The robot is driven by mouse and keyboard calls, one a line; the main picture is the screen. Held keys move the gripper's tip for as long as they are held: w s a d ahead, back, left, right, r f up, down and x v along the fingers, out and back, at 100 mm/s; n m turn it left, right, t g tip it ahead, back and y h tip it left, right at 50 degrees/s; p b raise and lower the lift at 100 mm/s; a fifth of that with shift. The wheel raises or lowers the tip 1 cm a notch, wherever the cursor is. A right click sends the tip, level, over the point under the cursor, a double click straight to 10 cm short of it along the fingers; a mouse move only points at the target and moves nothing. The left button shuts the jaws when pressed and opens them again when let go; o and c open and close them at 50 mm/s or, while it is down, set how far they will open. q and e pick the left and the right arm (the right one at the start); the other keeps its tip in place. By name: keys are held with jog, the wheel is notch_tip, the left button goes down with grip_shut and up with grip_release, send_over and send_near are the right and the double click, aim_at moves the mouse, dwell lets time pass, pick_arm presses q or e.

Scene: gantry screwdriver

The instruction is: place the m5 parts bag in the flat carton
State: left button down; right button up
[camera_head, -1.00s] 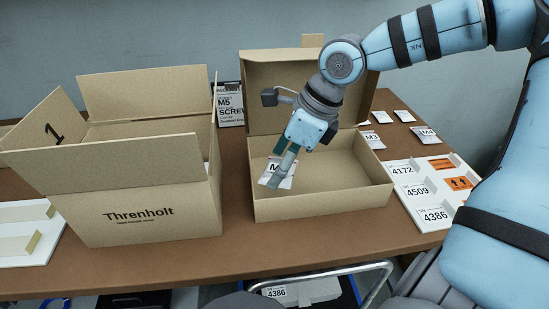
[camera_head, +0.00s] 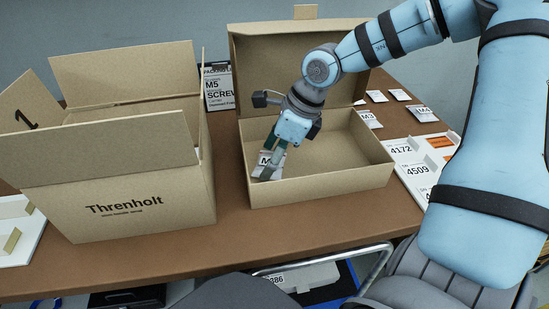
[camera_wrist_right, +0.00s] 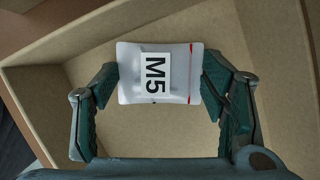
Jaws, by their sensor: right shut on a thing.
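The M5 parts bag (camera_wrist_right: 157,74) is a small clear-white packet with a black M5 label, held between the two fingers of my right gripper (camera_wrist_right: 160,90). In the head view the bag (camera_head: 266,166) and my right gripper (camera_head: 272,158) are inside the outline of the open flat carton (camera_head: 320,187), near its left front corner. The wrist view shows the carton's floor and walls (camera_wrist_right: 50,115) around and below the bag. Whether the bag touches the floor is unclear. The carton's lid stands open at the back. My left gripper is not in view.
A large open Threnholt box (camera_head: 130,210) stands left of the flat carton. An M5 screw sign (camera_head: 218,88) is behind. Several parts bags, one marked M3 (camera_head: 368,119) and one M4 (camera_head: 419,114), lie at the right.

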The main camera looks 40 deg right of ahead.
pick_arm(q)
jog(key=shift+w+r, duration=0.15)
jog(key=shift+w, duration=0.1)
pick_arm(e)
jog(key=o, duration=1.1)
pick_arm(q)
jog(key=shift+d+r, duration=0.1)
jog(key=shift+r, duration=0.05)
pick_arm(e)
jog(key=shift+o, duration=0.2)
jog(key=shift+r, duration=0.25)
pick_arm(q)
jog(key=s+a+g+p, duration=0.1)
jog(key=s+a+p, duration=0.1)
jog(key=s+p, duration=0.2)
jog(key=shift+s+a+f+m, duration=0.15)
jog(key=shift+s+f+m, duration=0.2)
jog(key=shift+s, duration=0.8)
pick_arm(e)
jog(key=v, duration=1.1)
jog(key=shift+s+d+r, duration=0.2)
jog(key=shift+s+r, duration=0.05)
jog(key=shift+r, duration=0.05)
